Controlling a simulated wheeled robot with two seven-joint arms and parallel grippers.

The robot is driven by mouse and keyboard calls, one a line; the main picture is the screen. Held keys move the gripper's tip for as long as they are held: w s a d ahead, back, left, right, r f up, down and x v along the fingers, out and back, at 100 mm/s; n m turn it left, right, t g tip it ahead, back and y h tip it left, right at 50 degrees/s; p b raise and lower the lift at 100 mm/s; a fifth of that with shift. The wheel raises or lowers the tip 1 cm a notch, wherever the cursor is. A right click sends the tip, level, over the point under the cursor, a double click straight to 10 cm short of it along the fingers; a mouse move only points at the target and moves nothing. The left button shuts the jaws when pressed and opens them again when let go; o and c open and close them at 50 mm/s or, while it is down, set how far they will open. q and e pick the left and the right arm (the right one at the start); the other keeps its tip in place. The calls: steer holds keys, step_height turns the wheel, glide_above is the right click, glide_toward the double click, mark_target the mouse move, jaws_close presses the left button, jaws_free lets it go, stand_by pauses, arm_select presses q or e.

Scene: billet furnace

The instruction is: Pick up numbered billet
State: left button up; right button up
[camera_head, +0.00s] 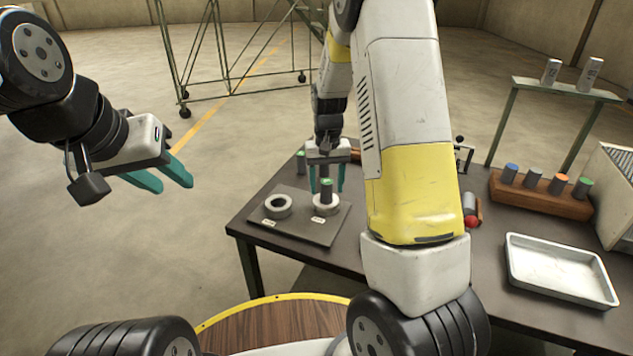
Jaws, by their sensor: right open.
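A dark grey billet with a green top (326,193) stands upright in the right pale ring (322,210) on a dark plate (296,229). My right gripper (326,186) points down over it, its teal fingers open on either side. I cannot tell whether they touch it. Another green-topped billet (300,162) stands behind the plate. Labels lie in front of both rings, too small to read. My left gripper (172,182) is open and empty, off the table to the left.
A wooden rack (540,198) holds several billets with coloured tops. A white tray (560,272) lies in front of it. A red ball-shaped part (472,222) is beside my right arm. Two pale blocks stand on a raised shelf (566,89). My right arm hides the table's middle.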

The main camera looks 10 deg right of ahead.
steer(key=shift+f, duration=0.8)
jaws_close()
steer(key=shift+r, duration=0.1)
stand_by(0.7)
